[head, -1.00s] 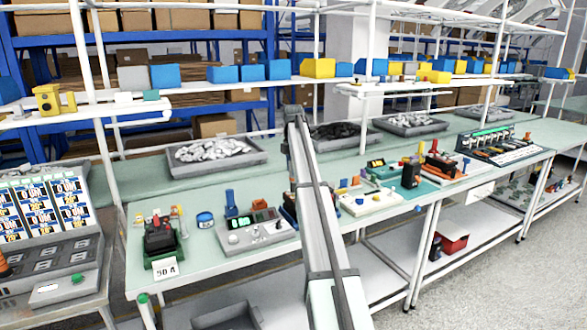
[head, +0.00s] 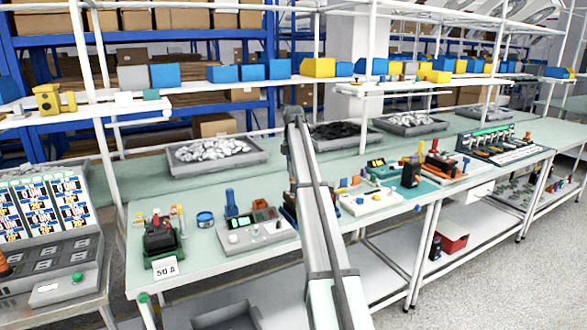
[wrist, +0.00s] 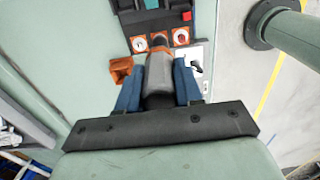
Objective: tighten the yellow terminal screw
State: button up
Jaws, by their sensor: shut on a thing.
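In the wrist view my gripper (wrist: 159,88) has two blue fingers shut on a grey tool (wrist: 158,88) with an orange band at its far end. It looks like a driver handle, and its tip is hidden. The tool points at a dark panel with white square plates, and I cannot tell whether it touches. I cannot make out the yellow terminal screw in the wrist view. In the head view my arm crosses the middle of the bench and my gripper is hidden behind it. Small yellow pieces (head: 179,210) stand by a dark breaker (head: 161,237) at the left.
An orange block (wrist: 121,70) sits left of the fingers, and a red square (wrist: 187,16) is on the panel. The green bench (head: 205,263) holds a grey meter box (head: 255,236), a blue round tin (head: 205,220) and a white block (head: 375,203). Grey trays (head: 216,155) stand behind.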

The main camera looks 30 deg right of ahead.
jog(key=shift+f, duration=0.6)
dwell(1.6)
jog(key=shift+r, duration=0.2)
dwell(0.8)
jog(key=shift+r, duration=2.85)
